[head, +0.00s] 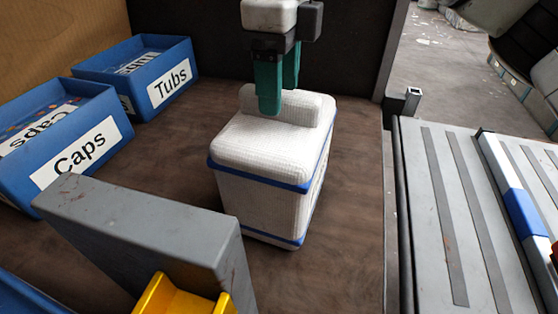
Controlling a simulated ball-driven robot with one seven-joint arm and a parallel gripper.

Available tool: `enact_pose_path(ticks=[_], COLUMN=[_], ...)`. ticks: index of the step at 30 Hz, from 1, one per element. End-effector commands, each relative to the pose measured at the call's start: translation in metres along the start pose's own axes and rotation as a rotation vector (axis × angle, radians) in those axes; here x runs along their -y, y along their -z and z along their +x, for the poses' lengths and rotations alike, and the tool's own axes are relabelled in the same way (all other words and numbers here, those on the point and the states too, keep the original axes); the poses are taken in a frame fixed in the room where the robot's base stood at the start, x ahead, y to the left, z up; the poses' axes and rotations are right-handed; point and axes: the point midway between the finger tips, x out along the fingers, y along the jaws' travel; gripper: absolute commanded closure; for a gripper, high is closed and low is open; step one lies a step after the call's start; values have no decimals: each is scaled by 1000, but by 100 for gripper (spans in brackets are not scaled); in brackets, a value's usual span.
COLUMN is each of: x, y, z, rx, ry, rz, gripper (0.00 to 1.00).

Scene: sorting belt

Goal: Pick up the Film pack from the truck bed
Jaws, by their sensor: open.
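The Film pack, which I take to be the white ribbed box (252,205) with blue bands, stands upright on the brown truck bed (352,225). A raised white ridge (302,109) runs along its top. Its side marking is too oblique to read. My gripper (280,98) is above the box, pointing down, with green fingers. One finger is in front of the ridge and the other goes behind it, its tip hidden. The jaws are open around the ridge; I cannot tell whether either finger touches it.
Blue bins marked Caps (75,150) and Tubs (165,85) stand at the left. A grey wall (140,225) and a yellow part (180,298) are at the front left. A slatted grey belt (430,190) lies at the right. Bare bed surrounds the box.

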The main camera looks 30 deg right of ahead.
Motion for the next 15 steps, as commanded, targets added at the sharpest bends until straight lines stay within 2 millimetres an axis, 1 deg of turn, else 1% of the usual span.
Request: enact_pose_path(ticks=[3, 6, 13, 15], x=[0, 0, 0, 0], y=[0, 0, 0, 0], z=[14, 20, 21, 21], rx=[-1, 0, 0, 0], ry=[-2, -1, 1, 0], rz=[-1, 0, 0, 0], gripper=[38, 38, 38, 45])
